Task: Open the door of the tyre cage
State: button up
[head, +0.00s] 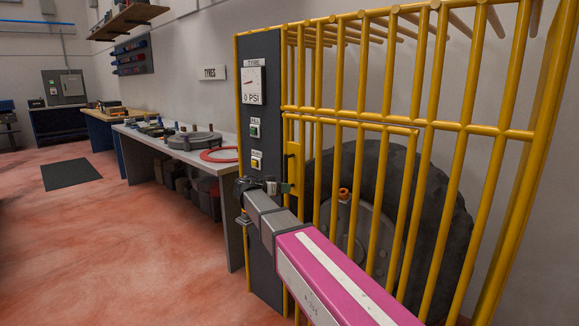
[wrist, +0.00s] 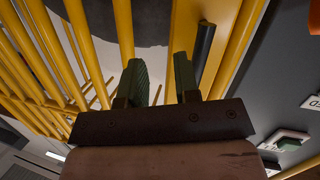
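The yellow barred tyre cage (head: 440,60) stands at the right in the head view. Its door (head: 345,122) is a yellow barred frame that looks shut against the dark control panel (head: 262,120). A yellow latch plate (head: 294,135) is on the door's left edge. In the wrist view a dark upright handle (wrist: 204,45) stands in front of yellow metal. The handle is just right of the right finger.
A large tyre (head: 385,200) stands inside the cage. A workbench (head: 228,166) runs along the wall to the left. The red floor (head: 130,250) at left is clear.

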aim_at(290, 164)
jog(key=w+a+r+m+t+h, duration=0.2)
jog(key=a+r, duration=0.4)
jog(key=r, duration=0.2)
jog(key=x, duration=0.7)
jog(key=f+x, duration=0.1)
jog(key=x, duration=0.2)
jog(key=shift+s+d, duration=0.1)
jog(key=shift+d, duration=0.2)
grip_shut()
